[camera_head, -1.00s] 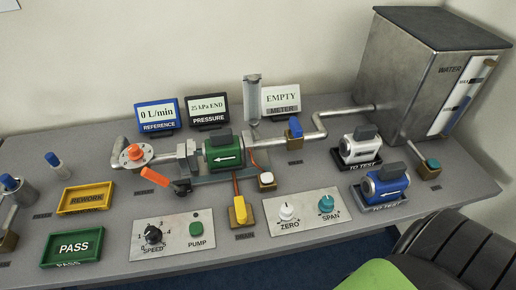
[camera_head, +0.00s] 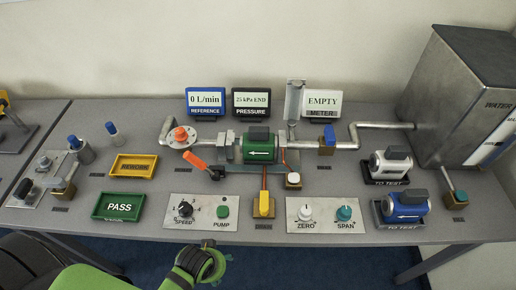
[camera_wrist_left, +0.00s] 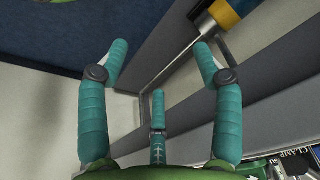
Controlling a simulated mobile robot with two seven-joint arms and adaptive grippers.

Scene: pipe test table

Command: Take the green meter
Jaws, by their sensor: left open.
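The green meter (camera_head: 258,150), with a white arrow and a dark grey block on top, sits in line in the pipe rig at the middle of the table. My left gripper (camera_head: 204,262) is at the bottom of the head view, in front of the table's front edge, well short of the meter. In the left wrist view the teal fingers of this gripper (camera_wrist_left: 160,62) are spread open with nothing between them. The green meter cannot be made out there. My right gripper is out of view.
The red-orange lever (camera_head: 195,159), yellow handle (camera_head: 264,205) and control panels (camera_head: 196,209) lie in front of the rig. A white meter (camera_head: 391,163) and blue meter (camera_head: 405,206) stand right. PASS tray (camera_head: 119,207) and REWORK tray (camera_head: 134,166) are left.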

